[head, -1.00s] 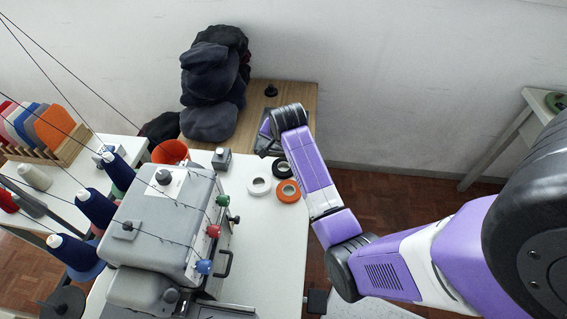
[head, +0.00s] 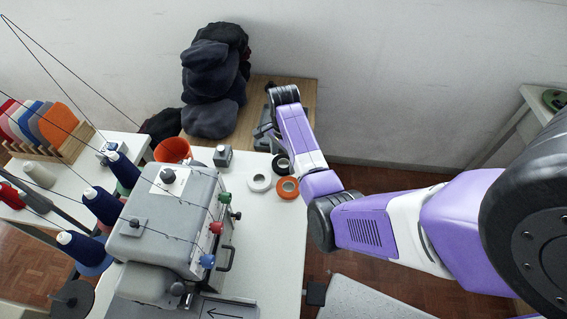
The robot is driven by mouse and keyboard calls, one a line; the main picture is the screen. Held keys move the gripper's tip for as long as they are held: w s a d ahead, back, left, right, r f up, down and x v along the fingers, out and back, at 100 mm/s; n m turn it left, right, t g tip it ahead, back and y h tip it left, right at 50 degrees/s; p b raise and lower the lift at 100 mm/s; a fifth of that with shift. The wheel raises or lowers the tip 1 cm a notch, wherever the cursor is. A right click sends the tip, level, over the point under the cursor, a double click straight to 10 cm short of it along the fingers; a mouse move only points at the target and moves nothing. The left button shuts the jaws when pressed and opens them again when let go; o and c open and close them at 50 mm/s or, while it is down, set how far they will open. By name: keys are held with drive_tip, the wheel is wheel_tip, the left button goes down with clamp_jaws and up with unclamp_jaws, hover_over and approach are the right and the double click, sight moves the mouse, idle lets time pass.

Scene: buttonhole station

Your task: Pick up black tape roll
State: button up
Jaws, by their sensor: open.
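The black tape roll (head: 280,165) lies on the white table top beside the sewing machine, partly covered by my forearm. A white roll (head: 260,182) and an orange roll (head: 286,188) lie close to it on the near side. My gripper (head: 266,138) points down beyond the black roll, near where the white table meets the wooden one. It is small and dark here, and its fingers are hard to make out. It is open, apart from the tape roll, with nothing visible in it.
The grey sewing machine (head: 165,225) with coloured knobs stands left of the rolls. A small grey box (head: 222,157) and an orange bowl (head: 172,150) stand at the back. Dark caps (head: 212,85) are piled on the wooden table (head: 296,100).

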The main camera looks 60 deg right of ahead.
drive_tip(key=shift+f, duration=0.75)
drive_tip(key=c, duration=1.1)
wheel_tip(320, 180, up, 20)
drive_tip(key=p, duration=0.5)
drive_tip(key=shift+w+d+p, duration=0.15)
drive_tip(key=shift+p, duration=0.2)
